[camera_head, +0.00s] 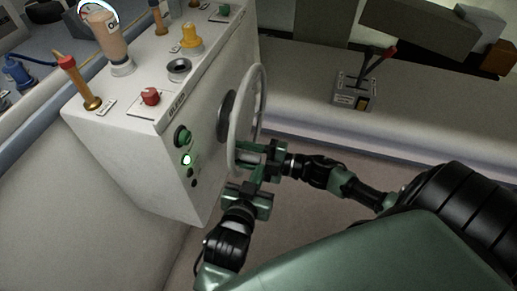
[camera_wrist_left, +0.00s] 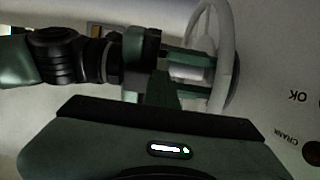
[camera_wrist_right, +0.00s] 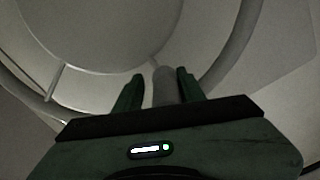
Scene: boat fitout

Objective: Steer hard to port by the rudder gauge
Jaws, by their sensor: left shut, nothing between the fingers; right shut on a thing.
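The grey steering wheel (camera_head: 233,150) stands on the right face of the white console. It also shows in the left wrist view (camera_wrist_left: 226,50) and the right wrist view (camera_wrist_right: 240,42). My right gripper (camera_head: 246,153) is shut on a grey part of the wheel, low on it; whether this is spoke or rim I cannot tell. My left gripper (camera_head: 256,182) is shut and empty, just below the right one and apart from the wheel. A round, lit-edged dial (camera_head: 84,8) at the top left is partly hidden behind a tan handle, and I cannot read it.
The console (camera_head: 120,165) carries a red knob (camera_head: 150,96), a yellow control (camera_head: 190,35), a red-topped lever (camera_head: 80,82) and a green lit button (camera_head: 187,160). A lever box (camera_head: 354,92) stands on the ledge at right. My two grippers are very close together.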

